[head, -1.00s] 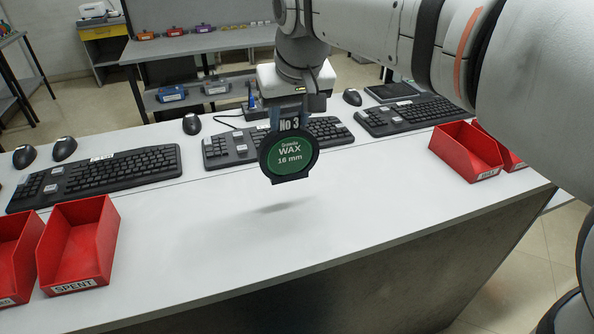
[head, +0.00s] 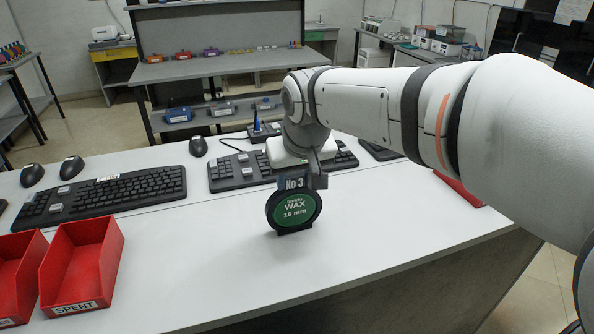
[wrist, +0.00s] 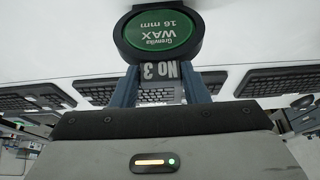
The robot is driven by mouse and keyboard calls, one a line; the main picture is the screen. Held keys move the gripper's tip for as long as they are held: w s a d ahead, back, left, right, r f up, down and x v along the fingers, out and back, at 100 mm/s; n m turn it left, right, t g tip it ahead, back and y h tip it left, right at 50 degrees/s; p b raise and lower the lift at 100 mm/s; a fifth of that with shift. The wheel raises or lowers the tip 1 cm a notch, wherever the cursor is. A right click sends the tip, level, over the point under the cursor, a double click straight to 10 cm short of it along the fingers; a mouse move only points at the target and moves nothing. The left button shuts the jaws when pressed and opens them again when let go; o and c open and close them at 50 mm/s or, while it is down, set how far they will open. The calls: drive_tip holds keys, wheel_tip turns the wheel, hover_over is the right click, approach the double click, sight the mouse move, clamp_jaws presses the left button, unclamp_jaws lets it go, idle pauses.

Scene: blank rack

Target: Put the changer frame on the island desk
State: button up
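The changer frame (head: 293,209) is a black round holder with a green face reading "WAX 16 mm" and a "No 3" tab on top. It is upright over the island desk (head: 215,265), and its foot appears to touch the white top. In the wrist view the frame (wrist: 160,33) is upside down at the top, with its tab between the two blue-grey fingers. My gripper (wrist: 160,75) is shut on this tab from above; in the head view the gripper (head: 297,180) is partly hidden behind the tab.
Two red bins stand at the left; one (head: 82,268) is labelled SPENT. Another red bin (head: 460,190) is mostly hidden behind my arm. Keyboards (head: 105,195) and mice (head: 198,146) line the far side. The desk's front middle is clear.

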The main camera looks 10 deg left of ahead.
drive_tip(key=o, duration=0.4)
drive_tip(key=shift+r, duration=0.1)
drive_tip(key=shift+r, duration=0.25)
drive_tip(key=v, duration=1.2)
drive_tip(key=s+d+f+m+h, duration=0.1)
drive_tip(key=d+f+m, duration=0.1)
drive_tip(key=d+f, duration=0.45)
drive_tip(key=s+d+f+m+h, duration=0.1)
drive_tip(key=d+f, duration=0.3)
drive_tip(key=d, duration=0.5)
drive_tip(key=s+d+f+m+g, duration=0.1)
drive_tip(key=s+d+f+m, duration=0.2)
drive_tip(key=s+d+f, duration=0.5)
wheel_tip(320, 180, down, 3)
drive_tip(key=shift+s+d+r, duration=0.15)
drive_tip(key=shift+d+r, duration=0.05)
drive_tip(key=shift+d, duration=0.75)
